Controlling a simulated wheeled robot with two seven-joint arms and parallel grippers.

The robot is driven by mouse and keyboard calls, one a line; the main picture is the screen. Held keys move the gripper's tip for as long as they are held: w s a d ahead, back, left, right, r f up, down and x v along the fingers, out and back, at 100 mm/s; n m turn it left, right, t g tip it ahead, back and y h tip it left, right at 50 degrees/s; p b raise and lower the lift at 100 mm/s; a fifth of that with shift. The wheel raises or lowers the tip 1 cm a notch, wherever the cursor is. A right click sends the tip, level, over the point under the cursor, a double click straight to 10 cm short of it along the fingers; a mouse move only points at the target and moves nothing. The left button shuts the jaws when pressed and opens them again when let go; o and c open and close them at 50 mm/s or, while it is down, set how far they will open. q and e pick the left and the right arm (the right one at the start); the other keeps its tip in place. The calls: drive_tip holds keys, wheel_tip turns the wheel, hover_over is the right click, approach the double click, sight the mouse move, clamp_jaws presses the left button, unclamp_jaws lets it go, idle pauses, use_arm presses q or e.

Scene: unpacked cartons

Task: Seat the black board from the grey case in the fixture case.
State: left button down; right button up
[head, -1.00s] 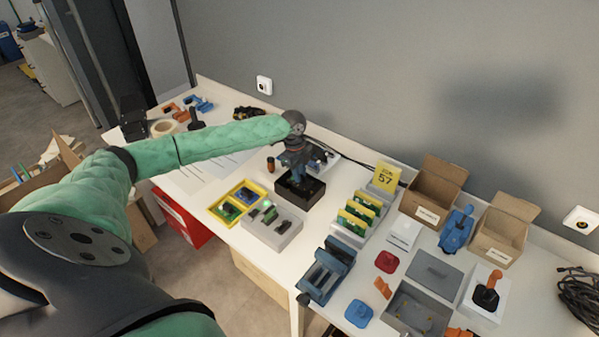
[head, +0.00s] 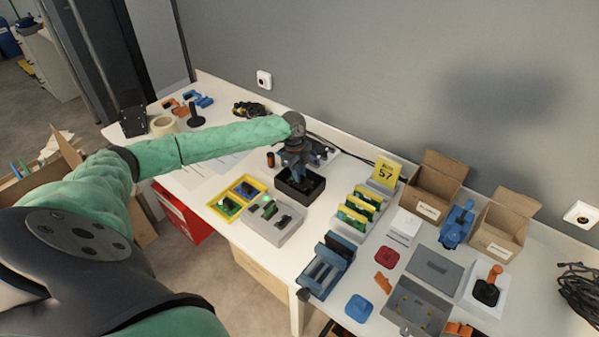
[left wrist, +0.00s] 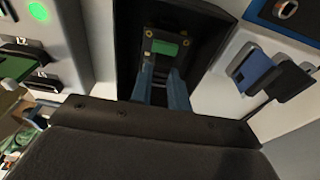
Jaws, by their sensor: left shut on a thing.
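My left gripper (head: 305,180) reaches down into an open black case (head: 290,193), which looks like the fixture case. In the left wrist view its two blue-grey fingers (left wrist: 162,85) are shut on the black board (left wrist: 148,45). The board has a green patch and brass-coloured corner holes, and it shows inside the walls of the black case (left wrist: 125,60). I cannot tell whether it touches the case floor. The open grey case (head: 418,308) stands at the front right with brass-coloured posts inside and no board visible. My right gripper is out of view.
A grey block with slots and a green lamp (head: 272,222) stands close left of the black case. Yellow trays (head: 222,210) lie beyond it. A rack of green boards (head: 350,215) and a blue vise-like holder (head: 325,265) stand to the right.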

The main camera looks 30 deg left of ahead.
use_arm(q)
drive_tip(key=shift+f, duration=0.8)
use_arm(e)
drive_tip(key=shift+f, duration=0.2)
use_arm(q)
drive_tip(key=c, duration=1.3)
unclamp_jaws()
drive_tip(key=shift+o, duration=0.2)
drive_tip(key=r+b, duration=0.1)
drive_tip(key=r, duration=0.3)
drive_tip(key=a+r+b, duration=0.1)
drive_tip(key=r, duration=0.1)
drive_tip(key=shift+r+b, duration=0.1)
drive_tip(key=shift+b, duration=0.2)
drive_tip(key=shift+a+r, duration=0.1)
drive_tip(key=shift+r, duration=0.6)
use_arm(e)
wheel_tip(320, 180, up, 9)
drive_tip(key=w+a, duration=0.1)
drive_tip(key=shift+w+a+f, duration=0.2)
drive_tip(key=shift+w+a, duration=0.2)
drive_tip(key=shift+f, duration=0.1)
